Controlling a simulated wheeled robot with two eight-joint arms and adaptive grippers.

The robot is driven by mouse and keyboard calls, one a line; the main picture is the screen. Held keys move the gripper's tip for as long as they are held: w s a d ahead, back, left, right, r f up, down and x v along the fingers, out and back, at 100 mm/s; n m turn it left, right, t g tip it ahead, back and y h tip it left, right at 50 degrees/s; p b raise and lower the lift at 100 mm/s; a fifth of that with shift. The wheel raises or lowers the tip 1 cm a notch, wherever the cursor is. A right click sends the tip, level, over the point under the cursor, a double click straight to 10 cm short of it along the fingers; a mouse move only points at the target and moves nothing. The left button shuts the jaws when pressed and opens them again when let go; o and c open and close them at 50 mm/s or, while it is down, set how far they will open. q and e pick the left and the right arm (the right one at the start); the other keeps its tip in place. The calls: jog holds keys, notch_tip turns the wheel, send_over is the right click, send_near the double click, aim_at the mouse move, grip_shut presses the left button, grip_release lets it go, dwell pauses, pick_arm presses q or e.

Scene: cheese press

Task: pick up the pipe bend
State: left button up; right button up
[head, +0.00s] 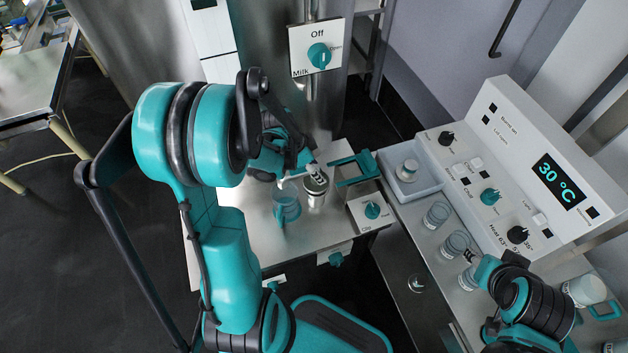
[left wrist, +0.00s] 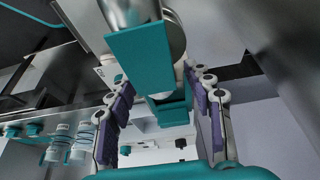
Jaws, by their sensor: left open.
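A short metal cylinder (head: 316,188) stands by the fingers of my left gripper (head: 312,174) on the steel table. In the left wrist view a metal cylinder (left wrist: 128,14) with a teal block (left wrist: 150,55) fills the upper middle. This may be the pipe bend, but I cannot tell for certain. My left gripper (left wrist: 162,115) is open, its purple-padded fingers apart on both sides, with no visible contact on the block. My right gripper (head: 470,258) is mostly hidden behind its own arm at the lower right, and its jaws are unclear.
A teal bracket (head: 355,168) and a teal-handled jug (head: 286,205) are close to my left gripper. A knob box (head: 370,212) sits at the table's front right. The control console (head: 520,170) and several jars (head: 437,214) occupy the right counter. The Milk valve panel (head: 318,48) stands behind.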

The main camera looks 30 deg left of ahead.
pick_arm(q)
jog(key=shift+x, duration=1.1)
jog(key=shift+r, duration=0.1)
grip_shut()
jog(key=shift+r, duration=0.1)
